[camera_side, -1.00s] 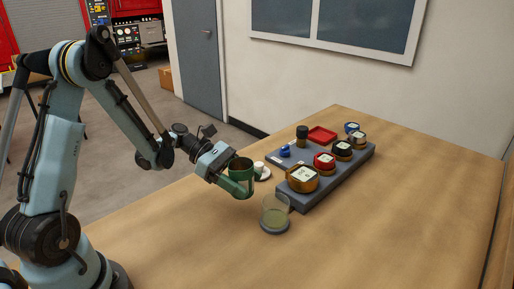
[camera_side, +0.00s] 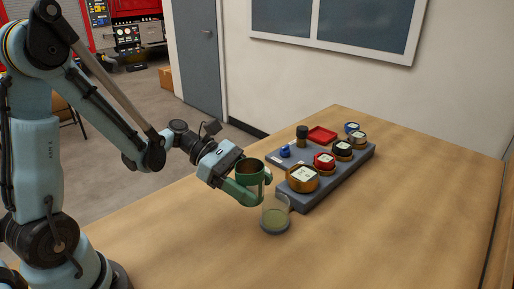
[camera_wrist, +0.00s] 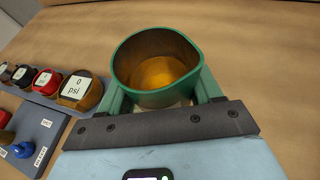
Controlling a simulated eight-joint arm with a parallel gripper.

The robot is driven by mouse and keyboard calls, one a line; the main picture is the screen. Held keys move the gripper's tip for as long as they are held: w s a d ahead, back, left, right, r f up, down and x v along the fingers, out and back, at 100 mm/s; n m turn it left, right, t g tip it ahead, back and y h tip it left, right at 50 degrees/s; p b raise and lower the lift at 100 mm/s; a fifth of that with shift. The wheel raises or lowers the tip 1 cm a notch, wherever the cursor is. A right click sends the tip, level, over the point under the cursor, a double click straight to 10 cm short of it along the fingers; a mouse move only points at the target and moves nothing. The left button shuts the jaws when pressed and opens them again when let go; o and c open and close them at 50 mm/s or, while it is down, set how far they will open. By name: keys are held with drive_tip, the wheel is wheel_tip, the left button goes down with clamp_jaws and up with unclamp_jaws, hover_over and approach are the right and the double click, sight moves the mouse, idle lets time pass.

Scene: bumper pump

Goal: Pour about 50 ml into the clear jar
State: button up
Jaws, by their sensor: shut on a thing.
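My gripper (camera_side: 247,189) is shut on a green cup (camera_side: 249,171) and holds it upright or nearly so, above the table. In the wrist view the green cup (camera_wrist: 157,58) sits between the fingers, with amber liquid inside. The clear jar (camera_side: 276,209) stands on a dark round base on the table, just right of and below the cup in the side view. Pale yellow-green liquid shows in its lower part. The cup's right side is close to the jar's rim; I cannot tell if they touch. The jar is hidden in the wrist view.
The table (camera_side: 400,230) is clear at the front and right.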

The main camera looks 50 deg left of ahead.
sight(252, 165)
drive_tip(key=shift+s+d+r, duration=0.1)
drive_tip(key=shift+r, duration=1.2)
drive_tip(key=shift+d+r, duration=0.1)
drive_tip(key=shift+r, duration=1.2)
drive_tip(key=w+a, duration=0.6)
drive_tip(key=a, duration=0.2)
drive_tip(key=f, duration=1.4)
drive_tip(key=shift+w+a+f, duration=0.1)
drive_tip(key=shift+a+f, duration=0.1)
drive_tip(key=shift+a, duration=0.1)
drive_tip(key=shift+d, duration=0.15)
